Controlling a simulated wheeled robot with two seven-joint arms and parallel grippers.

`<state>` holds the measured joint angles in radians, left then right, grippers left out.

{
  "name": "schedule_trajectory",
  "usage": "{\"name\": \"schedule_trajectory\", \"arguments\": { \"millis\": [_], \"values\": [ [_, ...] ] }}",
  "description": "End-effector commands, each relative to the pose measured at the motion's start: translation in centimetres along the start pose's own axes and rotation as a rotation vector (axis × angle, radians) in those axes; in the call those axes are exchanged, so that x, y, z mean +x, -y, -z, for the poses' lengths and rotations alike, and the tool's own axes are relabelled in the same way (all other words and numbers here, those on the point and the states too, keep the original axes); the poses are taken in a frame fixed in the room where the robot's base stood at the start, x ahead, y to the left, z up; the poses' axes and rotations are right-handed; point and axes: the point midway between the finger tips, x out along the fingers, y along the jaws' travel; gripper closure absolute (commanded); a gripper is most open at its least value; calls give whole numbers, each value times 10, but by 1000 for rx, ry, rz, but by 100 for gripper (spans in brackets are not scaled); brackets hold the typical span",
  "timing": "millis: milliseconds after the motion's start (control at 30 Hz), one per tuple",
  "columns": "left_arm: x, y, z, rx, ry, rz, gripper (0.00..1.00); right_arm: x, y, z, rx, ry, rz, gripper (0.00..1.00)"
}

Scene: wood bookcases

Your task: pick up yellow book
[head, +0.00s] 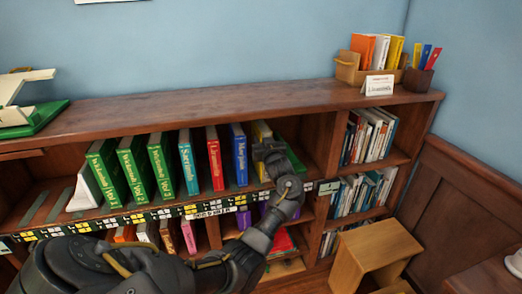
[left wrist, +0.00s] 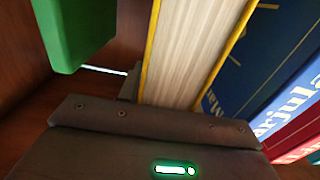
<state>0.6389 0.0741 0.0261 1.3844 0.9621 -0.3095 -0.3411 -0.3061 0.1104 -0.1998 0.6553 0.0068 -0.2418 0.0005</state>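The yellow book (head: 262,131) stands upright on the bookcase's upper shelf, right of a blue book. In the left wrist view the yellow book (left wrist: 198,45) shows thin yellow covers around a thick white page block, close in front of the gripper. In the left wrist view a grey finger piece (left wrist: 130,84) lies along the book's left side. The other finger is hidden, so I cannot tell whether the gripper is closed on the book. My right gripper is not in view.
A blue book (head: 239,154) stands close on the left, then a red book (head: 214,158), a light blue one and several green ones. A green book (head: 293,157) leans to the right of my gripper. The label-strip shelf edge (head: 170,211) runs beneath. The bookcase top (head: 200,105) is mostly clear.

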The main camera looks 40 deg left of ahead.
Motion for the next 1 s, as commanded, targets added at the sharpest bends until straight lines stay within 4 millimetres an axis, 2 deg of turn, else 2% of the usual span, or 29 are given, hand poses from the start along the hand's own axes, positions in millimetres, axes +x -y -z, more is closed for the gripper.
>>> {"name": "schedule_trajectory", "arguments": {
  "millis": [33, 167, 667, 1000],
  "values": [
    [0, 0, 0, 0, 0, 0, 83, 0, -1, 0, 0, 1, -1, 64],
    [0, 0, 0, 0, 0, 0, 100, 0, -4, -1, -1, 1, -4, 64],
    [0, 0, 0, 0, 1, 0, 100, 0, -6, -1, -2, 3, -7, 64],
    [0, 0, -1, 0, 1, 0, 100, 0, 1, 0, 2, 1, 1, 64]
  ]
}}
